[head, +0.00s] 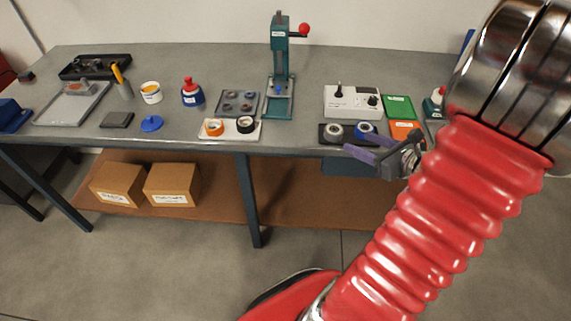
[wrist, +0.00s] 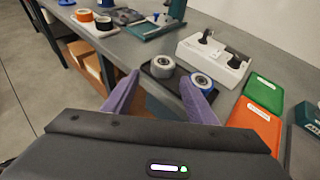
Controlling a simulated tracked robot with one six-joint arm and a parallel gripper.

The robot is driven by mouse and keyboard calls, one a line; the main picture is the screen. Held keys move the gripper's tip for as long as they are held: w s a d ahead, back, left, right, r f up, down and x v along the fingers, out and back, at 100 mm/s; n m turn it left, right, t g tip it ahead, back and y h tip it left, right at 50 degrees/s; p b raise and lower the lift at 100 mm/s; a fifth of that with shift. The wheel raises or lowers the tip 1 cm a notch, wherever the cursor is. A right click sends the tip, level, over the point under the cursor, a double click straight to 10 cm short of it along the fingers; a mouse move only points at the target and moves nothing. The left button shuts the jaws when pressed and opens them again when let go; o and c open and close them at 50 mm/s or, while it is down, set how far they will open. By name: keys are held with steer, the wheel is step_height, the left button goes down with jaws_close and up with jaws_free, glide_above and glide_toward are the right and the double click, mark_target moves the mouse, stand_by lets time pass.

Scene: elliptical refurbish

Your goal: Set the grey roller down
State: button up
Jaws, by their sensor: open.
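The grey roller (head: 334,130) stands on a small dark tray (head: 324,140) near the table's front edge. A blue roller (head: 366,128) stands close to its right on the same tray. My gripper (head: 362,146) is open, with its purple fingers in front of the tray. In the wrist view the grey roller (wrist: 162,67) shows beyond and between the two spread fingertips (wrist: 159,78), and the blue roller (wrist: 201,82) is by the right fingertip. Nothing is held. I cannot tell whether a finger touches either roller.
A white box with knobs (head: 352,101) stands behind the tray. Green (head: 398,106) and orange (head: 406,130) pads lie to its right. A teal press (head: 280,85) and a white tray (head: 217,135) with orange and black rollers are to the left. Boxes (head: 171,184) sit on the lower shelf.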

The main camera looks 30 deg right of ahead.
steer(key=w+a+r+n+g+y, duration=0.1)
steer(key=a+r+n+g+y, duration=0.15)
steer(key=a+n, duration=0.75)
steer(key=w+a+r+n+g+y, duration=0.15)
steer(key=a+n+g+y, duration=0.35)
steer(key=a, duration=0.8)
steer(key=s+a+r+n+h, duration=0.7)
steer(key=a+r+n+h, duration=0.1)
steer(key=n, duration=1.2)
steer(key=shift+s+a, duration=0.15)
steer(key=shift+a, duration=0.6)
